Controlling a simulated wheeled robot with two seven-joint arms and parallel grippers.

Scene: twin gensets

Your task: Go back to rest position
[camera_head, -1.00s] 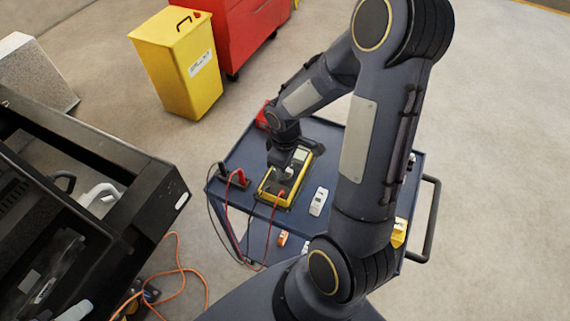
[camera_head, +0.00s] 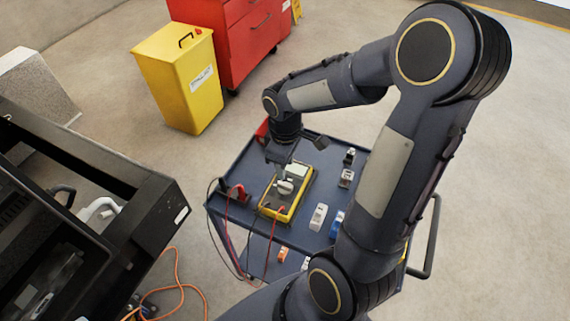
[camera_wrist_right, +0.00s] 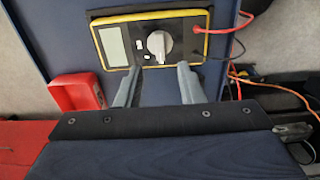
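My right gripper (camera_head: 282,172) is above the far part of the blue cart (camera_head: 330,146). In the right wrist view its two grey fingers (camera_wrist_right: 158,82) are apart with nothing between them. A yellow-edged multimeter (camera_head: 298,197) lies on the cart top, and in the right wrist view it (camera_wrist_right: 126,52) lies just beyond the fingertips. Its round white dial (camera_wrist_right: 159,43) and grey display show. Red and black leads run from it. My left gripper is out of view.
A yellow bin (camera_head: 176,82) and a red cabinet (camera_head: 248,40) stand behind the cart. A black genset frame (camera_head: 150,225) is at the left. A white device (camera_head: 318,217) and other small items lie on the cart. Orange cable (camera_head: 178,285) lies on the floor.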

